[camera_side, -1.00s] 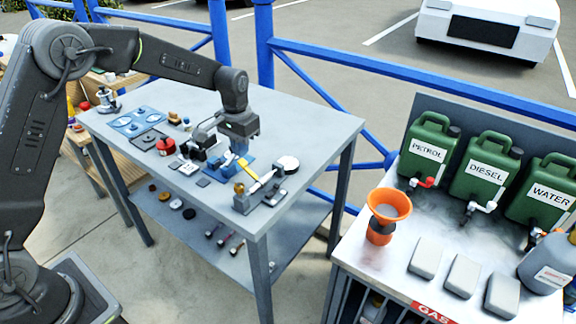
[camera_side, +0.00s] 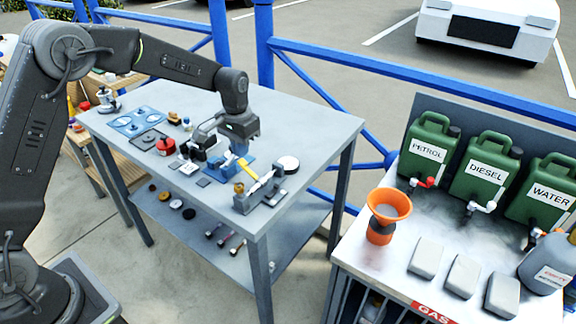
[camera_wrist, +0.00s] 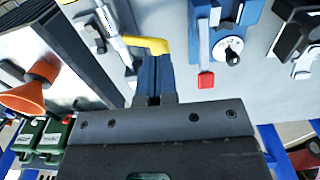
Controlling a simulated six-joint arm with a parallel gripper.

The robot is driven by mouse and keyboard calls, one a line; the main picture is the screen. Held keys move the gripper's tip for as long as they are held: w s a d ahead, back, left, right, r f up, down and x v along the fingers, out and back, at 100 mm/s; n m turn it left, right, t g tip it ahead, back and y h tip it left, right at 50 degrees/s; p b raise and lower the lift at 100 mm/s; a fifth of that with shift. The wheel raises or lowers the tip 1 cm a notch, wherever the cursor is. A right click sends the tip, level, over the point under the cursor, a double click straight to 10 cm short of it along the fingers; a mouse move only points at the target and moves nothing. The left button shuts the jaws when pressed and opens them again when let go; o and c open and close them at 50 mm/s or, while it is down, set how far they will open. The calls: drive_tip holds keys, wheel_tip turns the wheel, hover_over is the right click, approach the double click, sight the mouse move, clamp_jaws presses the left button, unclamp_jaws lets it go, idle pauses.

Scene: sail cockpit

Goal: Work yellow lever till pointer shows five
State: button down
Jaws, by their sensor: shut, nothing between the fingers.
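The yellow lever (camera_wrist: 148,45) shows in the wrist view just beyond my fingertips, joined to a pale rod with dark markings (camera_wrist: 112,28). In the side view the yellow lever (camera_side: 247,168) is small, by a grey fixture (camera_side: 245,203) on the grey table. My gripper (camera_wrist: 154,70) is shut and empty, its tips at or very near the lever's yellow end; I cannot tell whether they touch. In the side view my gripper (camera_side: 240,150) points down over the table. The pointer reading is too small to make out.
A blue unit with a red-tipped lever (camera_wrist: 206,80) and a small dial (camera_wrist: 230,52) lies to the right in the wrist view. A white disc (camera_side: 288,163), a blue panel (camera_side: 137,122) and several fittings share the table (camera_side: 308,130). An orange funnel (camera_side: 388,205) stands on the right bench.

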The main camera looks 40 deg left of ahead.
sight(242, 162)
drive_tip(key=shift+f, duration=2.5)
drive_tip(key=shift+r, duration=3.35)
wheel_tip(242, 162, up, 5)
drive_tip(key=shift+f, duration=3.2)
drive_tip(key=shift+f, duration=0.2)
